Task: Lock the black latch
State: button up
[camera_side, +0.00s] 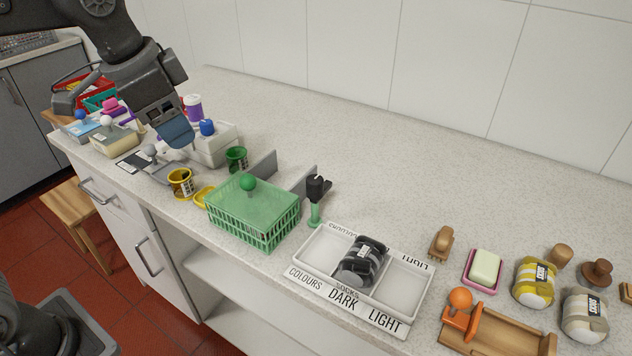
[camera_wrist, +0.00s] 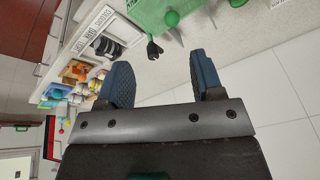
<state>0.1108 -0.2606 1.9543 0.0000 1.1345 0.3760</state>
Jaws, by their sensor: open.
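The black latch (camera_side: 317,187) looks like a small black head with a side arm on a green post (camera_side: 315,215). It stands on the counter between the green basket and the white sorting tray. In the wrist view the black latch (camera_wrist: 154,50) shows beyond and between my fingers. My gripper (camera_side: 178,135) is open and empty, above the left part of the counter, well left of the latch and apart from it. Its two blue fingers (camera_wrist: 158,72) are spread wide in the wrist view. I cannot tell whether the latch is locked.
A green lidded basket (camera_side: 270,228) with a green ball knob (camera_side: 248,182) stands just left of the latch. A white tray (camera_side: 408,283) labelled COLOURS, DARK, LIGHT holds a dark sock bundle (camera_side: 362,262). Grey upright panels (camera_side: 264,166) stand behind the basket. The back counter is clear.

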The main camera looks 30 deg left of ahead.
jog(key=w+d+m+g, duration=0.2)
jog(key=w+d+m, duration=0.25)
jog(key=w, duration=0.45)
jog(key=m+g, duration=0.2)
jog(key=m, duration=0.3)
send_near(315, 179)
notch_tip(315, 179, down, 11)
jog(key=shift+s+d, duration=0.1)
jog(key=shift+d, duration=0.05)
jog(key=c, duration=0.9)
